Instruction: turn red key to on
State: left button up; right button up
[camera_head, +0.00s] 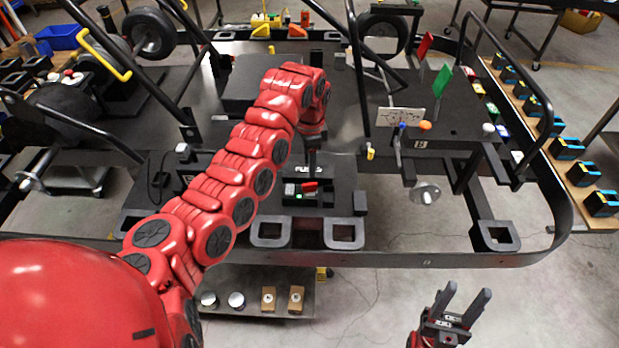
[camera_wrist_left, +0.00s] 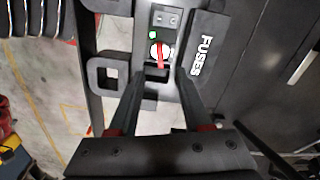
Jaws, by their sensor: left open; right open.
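The red key (camera_head: 310,186) sits on a switch panel beside the raised FUSES block (camera_head: 309,169). In the left wrist view the red key (camera_wrist_left: 160,56) lies over a white round face, with a small green light (camera_wrist_left: 152,35) close by. My left gripper (camera_wrist_left: 160,74) is open and empty, its two dark fingers pointing toward the key from either side. In the head view my left gripper (camera_head: 312,160) hangs above the panel, and its fingers are hard to make out against the dark block. My right gripper (camera_head: 466,302) is open and empty at the lower right, away from the kart.
The black kart frame rail (camera_head: 400,260) runs along the front. A red flag (camera_head: 425,45) and a green flag (camera_head: 441,80) stand on the right panel. A low shelf (camera_head: 255,300) holds several small parts. Open floor lies around my right gripper.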

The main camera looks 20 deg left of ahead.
aim_at(310, 184)
pick_arm(q)
notch_tip(310, 184, down, 6)
jog(key=shift+f+p, duration=0.1)
jog(key=shift+p, duration=0.9)
jog(key=shift+f, duration=0.8)
jog(key=shift+c, duration=0.3)
grip_shut()
